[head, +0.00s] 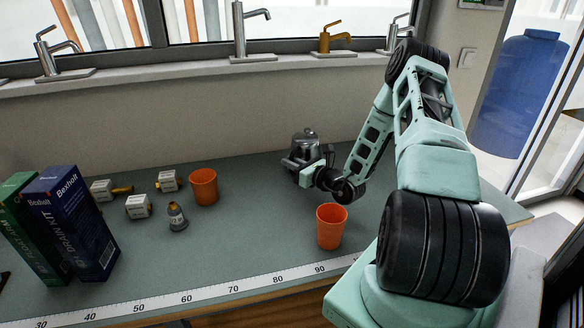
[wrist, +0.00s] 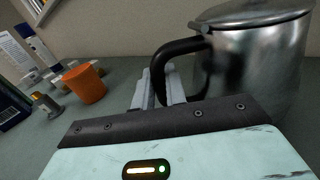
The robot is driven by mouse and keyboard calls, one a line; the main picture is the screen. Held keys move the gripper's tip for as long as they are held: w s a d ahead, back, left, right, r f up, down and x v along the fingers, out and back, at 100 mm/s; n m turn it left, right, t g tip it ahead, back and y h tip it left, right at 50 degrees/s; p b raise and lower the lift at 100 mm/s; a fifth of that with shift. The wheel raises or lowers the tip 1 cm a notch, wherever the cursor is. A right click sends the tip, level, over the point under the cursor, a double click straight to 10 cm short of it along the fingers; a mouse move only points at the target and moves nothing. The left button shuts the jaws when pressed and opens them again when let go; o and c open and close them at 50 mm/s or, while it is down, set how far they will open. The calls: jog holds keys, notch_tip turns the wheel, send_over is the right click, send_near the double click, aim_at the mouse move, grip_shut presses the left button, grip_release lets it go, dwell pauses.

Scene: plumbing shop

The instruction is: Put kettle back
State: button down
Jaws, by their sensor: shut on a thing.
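The kettle (head: 307,143) is shiny metal with a lid and stands near the back of the workbench in the head view, partly hidden by my gripper (head: 300,170). In the wrist view the kettle (wrist: 255,65) fills the upper right, with its black handle (wrist: 180,50) curving down toward my gripper (wrist: 165,85). My gripper is shut on the kettle's handle, low on the handle's left part. The kettle looks upright. Whether its base touches the bench is hidden.
An orange cup (head: 331,226) stands in front of my gripper, and another orange cup (head: 203,187) stands to its left. Small boxes (head: 138,206), a small bottle (head: 177,217) and the blue Bexholt box (head: 72,222) stand farther left. A measuring strip (head: 210,294) runs along the front edge.

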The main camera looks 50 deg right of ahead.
jog(key=shift+f, duration=0.95)
jog(key=shift+f, duration=0.2)
jog(key=c, duration=1.4)
grip_release()
jog(key=shift+c, duration=0.2)
